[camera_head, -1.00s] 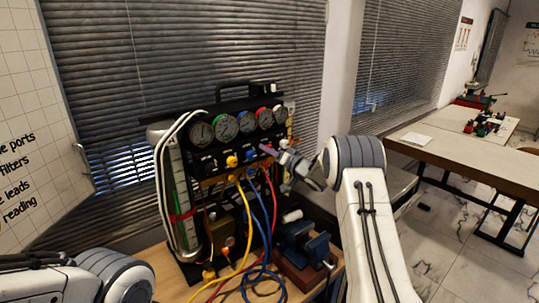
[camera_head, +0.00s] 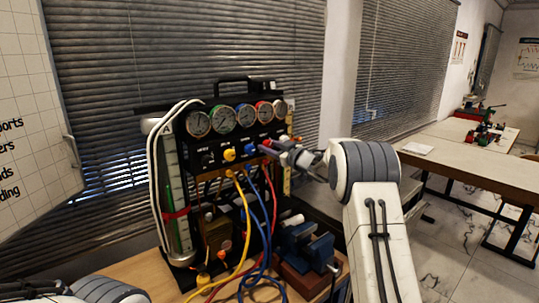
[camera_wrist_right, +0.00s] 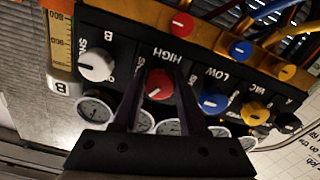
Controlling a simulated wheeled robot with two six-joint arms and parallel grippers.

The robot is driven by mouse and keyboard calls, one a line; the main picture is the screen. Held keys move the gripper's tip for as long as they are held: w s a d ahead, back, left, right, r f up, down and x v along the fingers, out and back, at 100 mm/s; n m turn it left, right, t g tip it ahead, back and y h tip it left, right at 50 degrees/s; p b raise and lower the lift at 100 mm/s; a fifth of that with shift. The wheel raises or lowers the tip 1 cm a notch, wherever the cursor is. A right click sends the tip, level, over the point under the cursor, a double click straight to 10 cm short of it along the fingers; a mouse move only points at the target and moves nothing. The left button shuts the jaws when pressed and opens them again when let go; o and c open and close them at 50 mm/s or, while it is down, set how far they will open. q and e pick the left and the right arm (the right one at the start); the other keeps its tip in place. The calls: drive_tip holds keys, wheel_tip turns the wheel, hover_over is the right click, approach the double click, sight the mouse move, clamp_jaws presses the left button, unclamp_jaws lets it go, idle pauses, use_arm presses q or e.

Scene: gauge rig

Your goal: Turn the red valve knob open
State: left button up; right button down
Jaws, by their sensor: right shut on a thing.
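The red valve knob (camera_wrist_right: 160,84) sits on the black manifold panel (camera_wrist_right: 125,52), beside the label HIGH, which appears upside down in the right wrist view. A pale pointer line shows on its face. My right gripper (camera_wrist_right: 160,88) has one finger on each side of the red knob and is shut on it. In the head view my right gripper (camera_head: 270,148) reaches the panel from the right and largely hides the red knob. My left arm shows only at the lower left; its gripper is out of view.
A white knob (camera_wrist_right: 97,65) and a blue knob (camera_wrist_right: 214,98) flank the red one closely. Several gauges (camera_head: 222,118) stand above the knobs. Yellow (camera_head: 246,220), blue and red hoses hang below. A blue vise (camera_head: 305,250) stands at the lower right of the rig.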

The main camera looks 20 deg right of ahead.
drive_tip(key=n+b, duration=0.2)
drive_tip(key=n, duration=0.1)
drive_tip(key=shift+d+n, duration=0.1)
drive_tip(key=shift+n, duration=0.2)
drive_tip(key=shift+n+b, duration=0.95)
drive_tip(key=shift+n, duration=0.25)
drive_tip(key=shift+r, duration=0.1)
drive_tip(key=shift+c, duration=2.2)
unclamp_jaws()
drive_tip(key=b+v, duration=0.3)
drive_tip(key=v, duration=0.7)
drive_tip(key=shift+s, duration=0.2)
